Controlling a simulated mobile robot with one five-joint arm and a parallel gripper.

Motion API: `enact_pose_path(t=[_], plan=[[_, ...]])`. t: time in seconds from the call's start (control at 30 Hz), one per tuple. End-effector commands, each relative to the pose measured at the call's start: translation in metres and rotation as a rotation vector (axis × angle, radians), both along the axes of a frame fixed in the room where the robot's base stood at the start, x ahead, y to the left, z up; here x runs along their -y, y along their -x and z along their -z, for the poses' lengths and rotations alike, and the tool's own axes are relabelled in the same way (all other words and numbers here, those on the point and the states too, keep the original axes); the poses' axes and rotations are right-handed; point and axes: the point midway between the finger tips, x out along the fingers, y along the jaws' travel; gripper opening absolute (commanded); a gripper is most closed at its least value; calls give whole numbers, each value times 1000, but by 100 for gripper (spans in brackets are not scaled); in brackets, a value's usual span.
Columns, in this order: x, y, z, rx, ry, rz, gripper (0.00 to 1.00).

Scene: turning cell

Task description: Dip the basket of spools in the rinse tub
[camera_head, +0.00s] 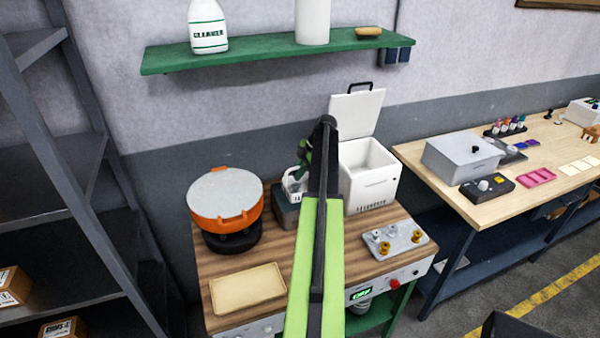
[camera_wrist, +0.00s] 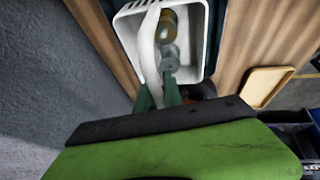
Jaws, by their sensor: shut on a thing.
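My gripper (camera_head: 305,165) is shut on the curved white handle of a white basket (camera_wrist: 203,40). Its green fingers (camera_wrist: 158,95) meet at the handle in the wrist view. A brass-coloured spool (camera_wrist: 172,22) and a greyish one (camera_wrist: 170,57) show inside the basket. In the head view the basket (camera_head: 291,183) is partly hidden by my arm. It appears over, or partly in, a dark grey box-shaped tub (camera_head: 284,214) on the wooden bench top, which looks like the rinse tub. I cannot tell how deep the basket sits.
An orange pot with a pale lid (camera_head: 225,194) stands left on a dark base. A white box with its lid open (camera_head: 370,178) stands right.

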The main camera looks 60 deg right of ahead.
Motion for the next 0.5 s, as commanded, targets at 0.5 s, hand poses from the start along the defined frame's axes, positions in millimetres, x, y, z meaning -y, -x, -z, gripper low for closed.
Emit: enact_pose_path(t=[0.5], plan=[[0, -1, 53, 0, 0, -1, 0]])
